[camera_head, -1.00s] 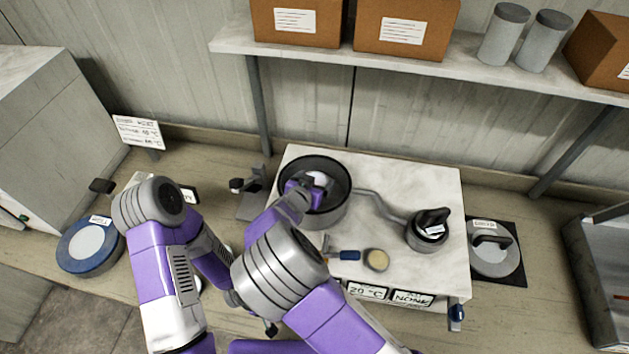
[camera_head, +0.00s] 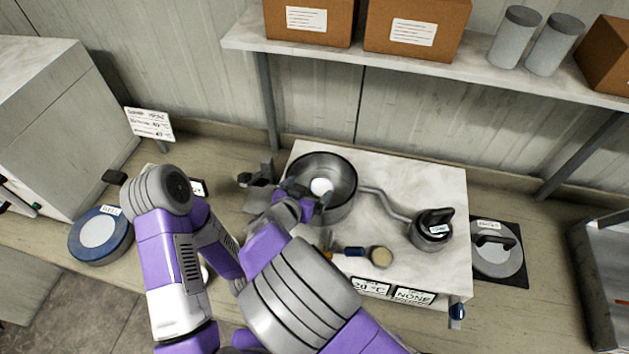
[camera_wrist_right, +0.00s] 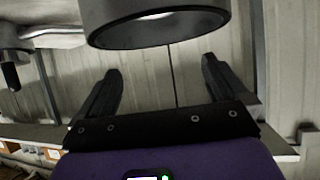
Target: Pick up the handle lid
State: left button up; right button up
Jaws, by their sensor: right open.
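A flat grey round lid (camera_head: 497,262) with a black bar handle lies on a dark square mat at the right, just beyond the pale slab. A small grey pot (camera_head: 430,238) topped by a black handle (camera_head: 436,218) stands on the slab's right part; I cannot tell which of the two is the handle lid. My right gripper (camera_head: 308,202) is at the front left rim of the large grey pot, well left of both. In the right wrist view its fingers (camera_wrist_right: 160,85) are apart with nothing between them. My left gripper is hidden behind my arm.
The large open pot (camera_head: 344,208) holds a white round thing (camera_head: 321,187); a bent pipe (camera_head: 388,200) runs from it to the small pot. A blue-handled tool (camera_head: 355,251) and a tan disc (camera_head: 381,257) lie in front. A shelf (camera_head: 440,72) with boxes hangs above.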

aim_at(497, 252)
jog(key=k, duration=1)
